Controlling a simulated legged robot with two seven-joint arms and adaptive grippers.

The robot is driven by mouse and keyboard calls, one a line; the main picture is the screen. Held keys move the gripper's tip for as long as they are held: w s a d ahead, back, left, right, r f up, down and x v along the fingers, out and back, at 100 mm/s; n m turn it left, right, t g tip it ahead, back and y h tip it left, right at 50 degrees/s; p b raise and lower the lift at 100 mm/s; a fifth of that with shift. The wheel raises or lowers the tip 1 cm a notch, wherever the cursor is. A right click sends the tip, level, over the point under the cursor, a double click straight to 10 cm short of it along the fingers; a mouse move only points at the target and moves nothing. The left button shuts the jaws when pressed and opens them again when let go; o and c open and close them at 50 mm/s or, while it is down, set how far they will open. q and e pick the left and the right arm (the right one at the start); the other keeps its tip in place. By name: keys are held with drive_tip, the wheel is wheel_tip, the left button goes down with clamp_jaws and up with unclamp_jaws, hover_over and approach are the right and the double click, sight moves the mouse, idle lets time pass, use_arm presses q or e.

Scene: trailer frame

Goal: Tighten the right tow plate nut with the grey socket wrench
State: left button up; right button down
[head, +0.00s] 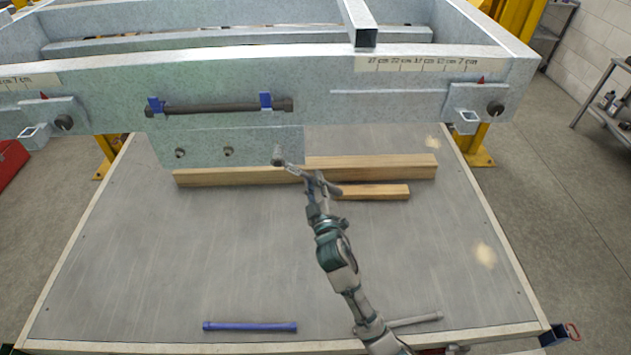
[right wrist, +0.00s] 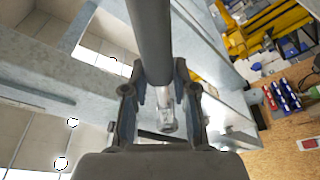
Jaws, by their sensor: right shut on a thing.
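The tow plate (head: 204,139) hangs below the front beam. Its left nut (head: 180,152) and another nut (head: 228,151) show bare. My right gripper (head: 318,184) is shut on the grey socket wrench (head: 291,167), just right of the plate's lower right corner. The wrench's far end (head: 277,156) is at the plate's right side and hides the right nut; I cannot tell whether it is seated on it. In the right wrist view the grey shaft (right wrist: 150,42) runs up between the fingers (right wrist: 157,100). My left gripper is not in view.
A dark bar (head: 215,107) rests in blue holders on the beam. Wooden blocks (head: 390,168) lie on the table behind my gripper. A blue bar (head: 250,327) and a grey bar (head: 415,320) lie near the front edge. The table's (head: 170,250) left middle is clear.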

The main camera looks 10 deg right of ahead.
drive_tip(key=shift+s+a+r, duration=0.1)
drive_tip(key=shift+a, duration=0.05)
drive_tip(key=shift+s+a+p, duration=0.15)
drive_tip(key=shift+s+p, duration=0.4)
drive_tip(key=shift+p, duration=0.1)
drive_tip(key=shift+s+h, duration=0.1)
drive_tip(key=shift+h, duration=0.2)
drive_tip(key=shift+g, duration=0.3)
drive_tip(key=shift+s+p, duration=0.3)
drive_tip(key=shift+s, duration=0.1)
drive_tip(key=shift+a, duration=0.1)
